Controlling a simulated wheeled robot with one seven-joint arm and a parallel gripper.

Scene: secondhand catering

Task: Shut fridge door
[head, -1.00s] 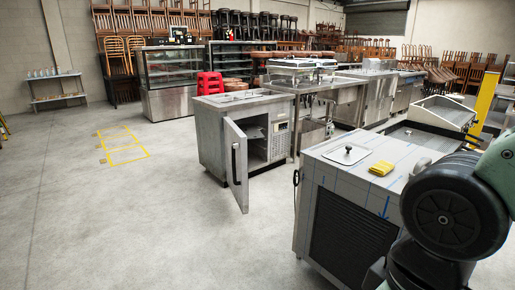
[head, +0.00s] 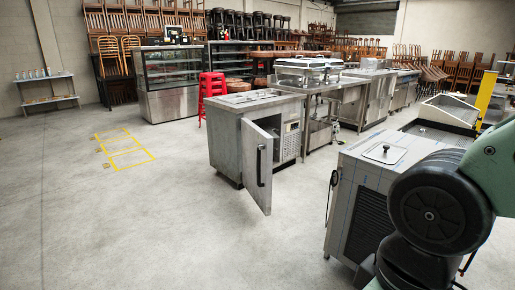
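The fridge (head: 224,145) is a low grey steel counter unit near the middle of the head view. Its door (head: 252,150) stands open, swung out toward me, with its free edge low at the front right. A dark vertical handle (head: 261,166) is on the door. Part of the opening shows to the right of the door, beside a control panel (head: 292,127); most of the inside is hidden by the door. My arm fills the lower right of the view, and my gripper is out of view.
A second steel counter (head: 345,195) with a lidded top stands at right, close to my arm. Red stools (head: 212,85) and a glass display case (head: 172,85) stand behind the fridge. The concrete floor is clear left and in front, with yellow markings (head: 125,148).

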